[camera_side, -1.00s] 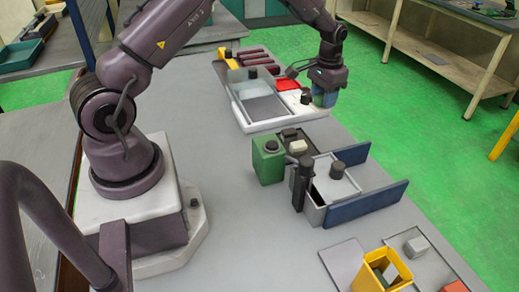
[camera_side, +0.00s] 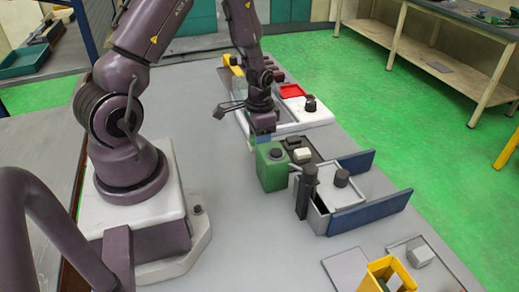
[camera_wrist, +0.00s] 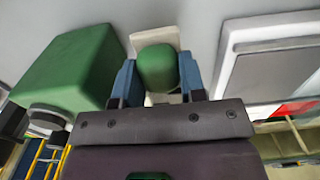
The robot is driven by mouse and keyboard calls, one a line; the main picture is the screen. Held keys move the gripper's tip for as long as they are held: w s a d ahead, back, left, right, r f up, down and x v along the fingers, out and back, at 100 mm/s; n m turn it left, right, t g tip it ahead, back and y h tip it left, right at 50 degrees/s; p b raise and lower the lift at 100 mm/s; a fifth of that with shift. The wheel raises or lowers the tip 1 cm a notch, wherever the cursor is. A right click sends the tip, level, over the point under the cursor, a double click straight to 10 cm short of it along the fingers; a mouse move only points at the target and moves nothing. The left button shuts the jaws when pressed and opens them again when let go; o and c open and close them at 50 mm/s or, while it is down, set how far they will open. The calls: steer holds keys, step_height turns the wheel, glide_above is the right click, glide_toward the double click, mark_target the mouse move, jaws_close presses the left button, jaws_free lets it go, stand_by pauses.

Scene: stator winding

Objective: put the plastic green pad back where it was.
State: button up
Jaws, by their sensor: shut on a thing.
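The green pad (camera_wrist: 156,67) shows in the wrist view as a rounded green block between the two blue fingers of my gripper (camera_wrist: 157,78). My gripper is shut on it. A pale beige piece (camera_wrist: 153,38) shows just beyond the pad; I cannot tell whether they touch. In the side view my gripper (camera_side: 262,137) is low over the table, right behind the green box (camera_side: 271,170), and the pad cannot be made out there. The green box also shows close on the left in the wrist view (camera_wrist: 70,68).
A white tray (camera_side: 313,117) with a red bin (camera_side: 291,91) lies behind my gripper. A grey box (camera_side: 318,218) with a dark post (camera_side: 305,190) and blue panels (camera_side: 370,213) stands in front. A yellow holder (camera_side: 388,275) is nearest. Table left of the green box is clear.

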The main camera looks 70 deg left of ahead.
steer(key=shift+f, duration=1.9)
steer(key=shift+f, duration=0.15)
steer(key=o, duration=0.9)
